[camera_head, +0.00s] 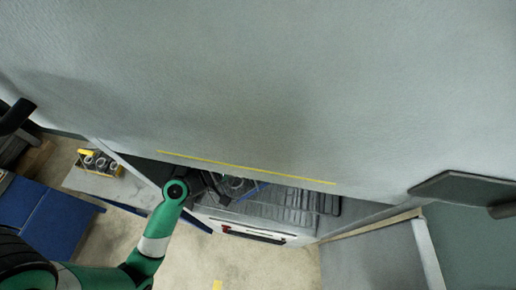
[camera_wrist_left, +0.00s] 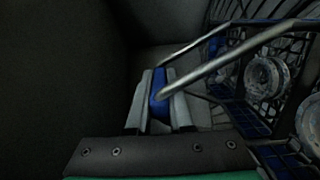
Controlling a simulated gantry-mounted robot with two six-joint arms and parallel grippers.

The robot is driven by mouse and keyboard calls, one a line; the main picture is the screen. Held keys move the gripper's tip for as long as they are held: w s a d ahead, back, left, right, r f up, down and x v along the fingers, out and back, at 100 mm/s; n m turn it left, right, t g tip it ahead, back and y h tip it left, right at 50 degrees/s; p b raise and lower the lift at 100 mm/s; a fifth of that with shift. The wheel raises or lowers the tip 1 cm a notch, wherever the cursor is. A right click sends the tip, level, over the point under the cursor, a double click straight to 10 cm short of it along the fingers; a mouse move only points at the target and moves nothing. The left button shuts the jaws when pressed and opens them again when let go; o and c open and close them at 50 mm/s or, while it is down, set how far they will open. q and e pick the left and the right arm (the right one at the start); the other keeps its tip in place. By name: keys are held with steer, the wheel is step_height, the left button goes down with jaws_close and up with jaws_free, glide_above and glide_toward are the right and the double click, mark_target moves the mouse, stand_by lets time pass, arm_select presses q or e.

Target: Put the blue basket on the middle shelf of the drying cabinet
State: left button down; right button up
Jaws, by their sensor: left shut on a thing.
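My left gripper (camera_head: 220,188) reaches in under the front of the grey drying cabinet (camera_head: 270,80). In the left wrist view my left gripper (camera_wrist_left: 160,100) is shut on the blue grip of the basket's metal handle. The blue basket (camera_wrist_left: 238,118) is to the right of the fingers there, with wire sides and metal rings inside. In the head view a blue edge of the basket (camera_head: 252,191) shows in the opening; the rest is mostly hidden. A slatted dark shelf (camera_head: 290,205) shows right of it; I cannot tell its level. My right gripper is in neither view.
A yellow-marked basket with rings (camera_head: 100,163) stands on a grey surface at the left. A blue unit (camera_head: 45,215) is at the lower left. A grey panel (camera_head: 370,262) stands at the lower right. Dark cabinet walls surround the gripper in the wrist view.

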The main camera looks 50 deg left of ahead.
arm_select(q)
steer(key=shift+f+b, duration=0.3)
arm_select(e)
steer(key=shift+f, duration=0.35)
arm_select(q)
steer(key=c, duration=0.7)
jaws_free()
steer(key=shift+c, duration=0.2)
steer(key=shift+f, duration=0.15)
